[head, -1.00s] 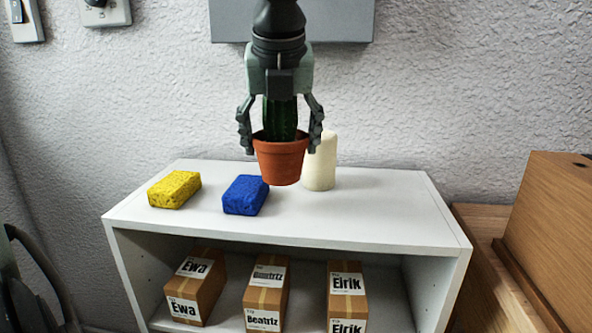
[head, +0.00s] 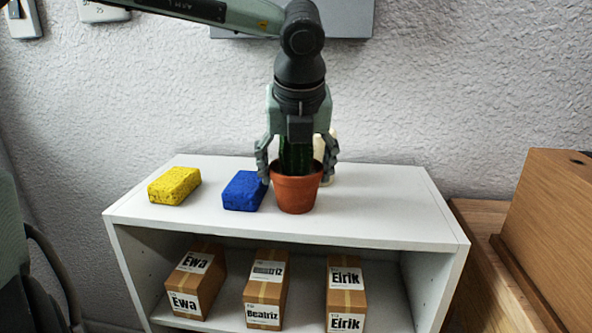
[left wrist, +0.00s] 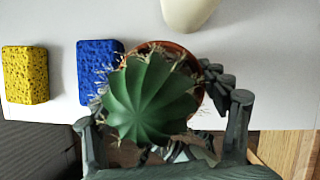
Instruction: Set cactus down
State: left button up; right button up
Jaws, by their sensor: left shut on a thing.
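The green cactus (head: 296,157) stands upright in a terracotta pot (head: 296,192). The pot is at the top of the white shelf unit (head: 390,215), right of the blue sponge; its base appears to be at the top surface, but I cannot tell if it bears weight there. My left gripper (head: 297,168) comes down from above, with its fingers shut on the pot's two sides. In the left wrist view the ribbed cactus (left wrist: 150,100) covers much of the pot (left wrist: 190,62), between the fingers (left wrist: 165,115). My right gripper is not in view.
A blue sponge (head: 243,191) is close left of the pot, a yellow sponge (head: 174,186) farther left. A cream candle (head: 331,150) stands behind, partly hidden. Labelled boxes (head: 347,293) sit on the lower shelf. The top's right part is free.

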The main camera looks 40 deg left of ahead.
pick_arm(q)
jog(key=o, duration=1.6)
jog(key=shift+c, duration=0.2)
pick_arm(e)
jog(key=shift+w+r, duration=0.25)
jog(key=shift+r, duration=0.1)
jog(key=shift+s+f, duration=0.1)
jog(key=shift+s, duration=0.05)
pick_arm(q)
jog(key=shift+r, duration=0.15)
jog(key=shift+v, duration=1.2)
jog(key=v, duration=0.9)
jog(key=shift+r, duration=0.25)
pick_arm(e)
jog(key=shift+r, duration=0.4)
pick_arm(q)
jog(key=shift+d, duration=0.1)
